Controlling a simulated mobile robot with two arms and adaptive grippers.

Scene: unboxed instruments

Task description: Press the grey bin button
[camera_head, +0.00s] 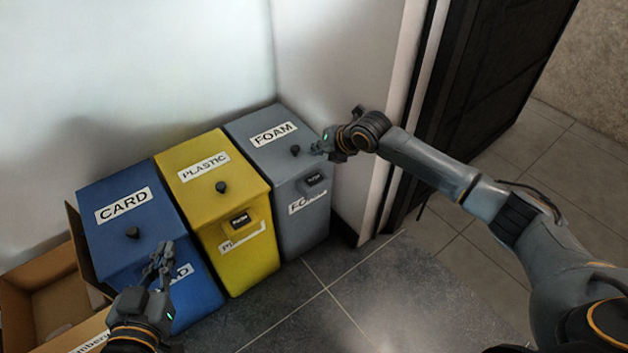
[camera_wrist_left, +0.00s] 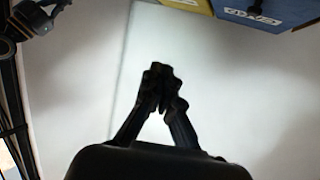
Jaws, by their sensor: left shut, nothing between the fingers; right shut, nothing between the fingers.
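The grey bin (camera_head: 275,158), labelled FOAM, stands at the right end of a row of three bins. A round black button (camera_head: 295,150) sits on its top near the right side. My right gripper (camera_head: 317,150) is shut and empty, just right of that button; I cannot tell whether it touches. My left gripper (camera_head: 164,258) is shut and empty, in front of the blue bin (camera_head: 125,215) labelled CARD. In the left wrist view my left gripper (camera_wrist_left: 163,80) shows shut against a pale wall.
A yellow bin (camera_head: 205,170) labelled PLASTIC stands between the blue and grey bins, with its own black knob. An open cardboard box (camera_head: 50,285) lies at the left. A dark door (camera_head: 490,90) is at the right. Tiled floor (camera_head: 370,290) in front is clear.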

